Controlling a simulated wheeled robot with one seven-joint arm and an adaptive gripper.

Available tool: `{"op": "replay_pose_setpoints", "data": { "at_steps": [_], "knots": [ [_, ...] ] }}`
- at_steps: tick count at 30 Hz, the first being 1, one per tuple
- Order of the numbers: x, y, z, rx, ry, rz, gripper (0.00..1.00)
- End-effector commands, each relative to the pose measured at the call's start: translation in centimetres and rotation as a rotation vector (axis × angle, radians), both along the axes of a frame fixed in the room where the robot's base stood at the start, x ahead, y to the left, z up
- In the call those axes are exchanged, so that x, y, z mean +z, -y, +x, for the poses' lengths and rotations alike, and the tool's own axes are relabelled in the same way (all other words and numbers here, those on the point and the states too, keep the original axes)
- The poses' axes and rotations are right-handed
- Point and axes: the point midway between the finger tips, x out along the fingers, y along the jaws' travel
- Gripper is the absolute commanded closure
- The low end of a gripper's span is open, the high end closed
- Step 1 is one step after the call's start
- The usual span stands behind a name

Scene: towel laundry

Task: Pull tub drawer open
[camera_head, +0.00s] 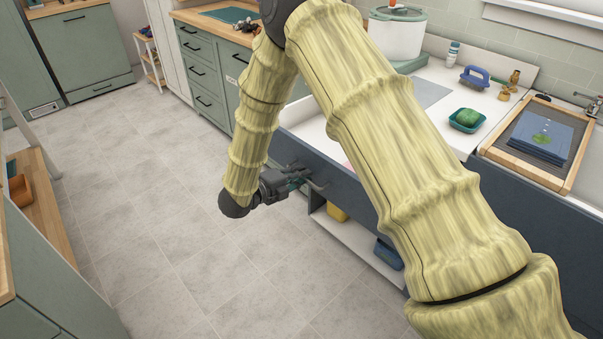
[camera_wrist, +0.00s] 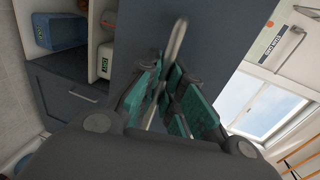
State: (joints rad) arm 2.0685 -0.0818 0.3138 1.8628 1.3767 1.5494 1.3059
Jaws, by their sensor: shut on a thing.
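The tub drawer (camera_head: 347,195) has a dark blue front and stands out from the counter, with part of its pale inside showing behind the front. Its metal bar handle (camera_wrist: 178,42) runs between my fingers in the wrist view. My gripper (camera_head: 300,180) is at the drawer front, with its teal finger pads (camera_wrist: 165,98) closed around the handle. The drawer's dark front panel (camera_wrist: 143,30) lies just beyond the fingers. My arm hides much of the drawer's right part in the head view.
Below the drawer, an open white shelf holds a yellow item (camera_head: 337,212) and a blue bin (camera_head: 388,254). The counter holds a white pot (camera_head: 397,35), a green item in a teal dish (camera_head: 466,127) and a wooden-framed tray (camera_head: 522,169). The tiled floor (camera_head: 150,235) is clear.

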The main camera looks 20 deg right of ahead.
Motion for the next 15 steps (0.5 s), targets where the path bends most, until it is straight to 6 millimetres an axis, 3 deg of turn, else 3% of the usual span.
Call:
{"op": "replay_pose_setpoints", "data": {
  "at_steps": [8,9,11,12,15],
  "knots": [
    [-0.03,-0.01,-0.01,0.000,0.000,0.001,1.00],
    [-0.03,-0.02,0.00,0.000,0.000,0.001,0.84],
    [-0.03,-0.02,0.00,0.000,0.000,0.001,0.73],
    [-0.03,-0.02,0.00,0.000,0.000,0.001,0.69],
    [-0.02,-0.02,0.01,0.000,0.000,0.001,0.69]
  ]
}}
